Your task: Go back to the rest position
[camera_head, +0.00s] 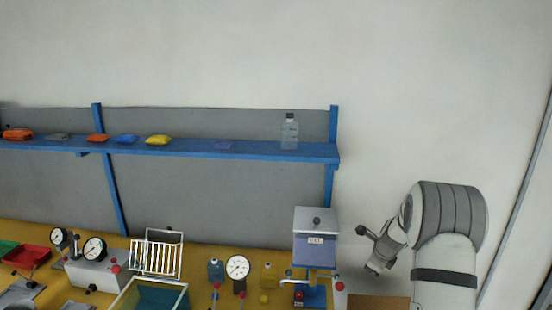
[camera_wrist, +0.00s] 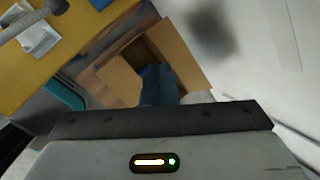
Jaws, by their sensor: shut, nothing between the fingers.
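My gripper (camera_wrist: 160,119) fills the bottom of the wrist view as a wide dark bar in front of a grey housing with a lit indicator. It is shut and holds nothing. In the head view my arm rises at the right, bends over at the top and points down and left, beside the bench's right end. The end of my arm is small there, and the fingers cannot be made out. In the wrist view an open cardboard box (camera_wrist: 184,50) lies beyond my gripper, with something dark blue in front of its opening.
The yellow bench (camera_head: 212,260) carries gauges, a white wire rack (camera_head: 157,258) and a grey-blue box-shaped device (camera_head: 315,236). A blue shelf (camera_head: 260,151) above holds several coloured packets and a clear bottle (camera_head: 289,132). A cardboard edge (camera_head: 378,302) shows below my arm. Bare wall lies behind.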

